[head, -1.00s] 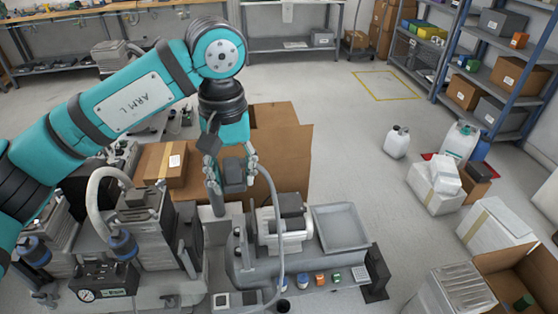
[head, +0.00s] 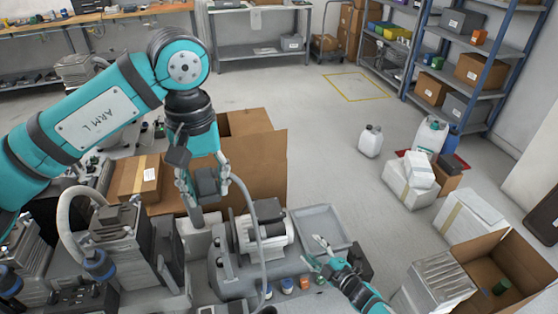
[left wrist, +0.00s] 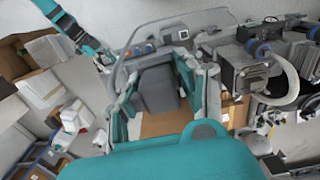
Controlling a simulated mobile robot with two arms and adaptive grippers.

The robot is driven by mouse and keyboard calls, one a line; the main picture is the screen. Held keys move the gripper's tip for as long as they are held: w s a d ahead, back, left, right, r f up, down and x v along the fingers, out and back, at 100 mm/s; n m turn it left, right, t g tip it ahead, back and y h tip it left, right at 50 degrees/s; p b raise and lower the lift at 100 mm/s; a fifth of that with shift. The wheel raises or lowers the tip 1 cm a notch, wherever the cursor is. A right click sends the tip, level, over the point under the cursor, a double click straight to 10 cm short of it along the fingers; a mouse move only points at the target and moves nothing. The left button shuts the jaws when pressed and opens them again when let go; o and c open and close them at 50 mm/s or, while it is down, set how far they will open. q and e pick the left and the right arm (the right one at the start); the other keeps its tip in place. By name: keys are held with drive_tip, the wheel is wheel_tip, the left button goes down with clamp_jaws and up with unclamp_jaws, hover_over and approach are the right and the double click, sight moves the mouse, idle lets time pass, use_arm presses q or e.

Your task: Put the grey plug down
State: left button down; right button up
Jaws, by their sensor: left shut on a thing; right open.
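The grey plug (head: 207,180) is a dark grey block. My left gripper (head: 203,190) is shut on it and holds it above the bench, left of the white compressor motor (head: 262,236). In the left wrist view the plug (left wrist: 157,88) sits between the fingers of my left gripper (left wrist: 158,95). A grey hose (head: 254,215) curves down beside this gripper; where it ends is not clear. My right gripper (head: 325,252) is open and empty near the grey tray (head: 342,238), at the bench's right side.
Black-and-grey equipment (head: 118,245) with a pale hose crowds the bench's left. Cardboard boxes (head: 135,182) stand behind the bench. Small coloured jars (head: 287,285) line its front edge. An open carton (head: 520,270) and white boxes (head: 468,222) lie at right.

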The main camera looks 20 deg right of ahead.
drive_tip(key=w+a+r+n+y, duration=0.2)
drive_tip(key=r+n+y, duration=0.3)
drive_tip(key=r, duration=0.5)
drive_tip(key=w+a+r+n+y, duration=0.1)
drive_tip(key=a+r+n+y, duration=0.2)
drive_tip(key=r+n, duration=0.5)
drive_tip(key=w+a+r+n+y, duration=0.2)
drive_tip(key=r+n+y, duration=0.15)
drive_tip(key=r, duration=0.85)
drive_tip(key=s+a+r+n+g+y, duration=0.2)
drive_tip(key=s+r+n+g, duration=0.15)
drive_tip(key=r+n, duration=0.3)
drive_tip(key=s+a+r+n+g+y, duration=0.2)
drive_tip(key=s+a+r+n+g, duration=0.1)
drive_tip(key=r+n+g, duration=0.3)
drive_tip(key=n+g+h, duration=0.2)
drive_tip(key=n+g, duration=0.3)
drive_tip(key=n, duration=0.4)
approach(207, 175)
drive_tip(key=d, duration=0.2)
drive_tip(key=shift+n, duration=0.3)
drive_tip(key=a, duration=1.2)
drive_tip(key=shift+w+a+f, duration=0.1)
drive_tip(key=shift+w+f, duration=0.05)
drive_tip(key=shift+f, duration=0.05)
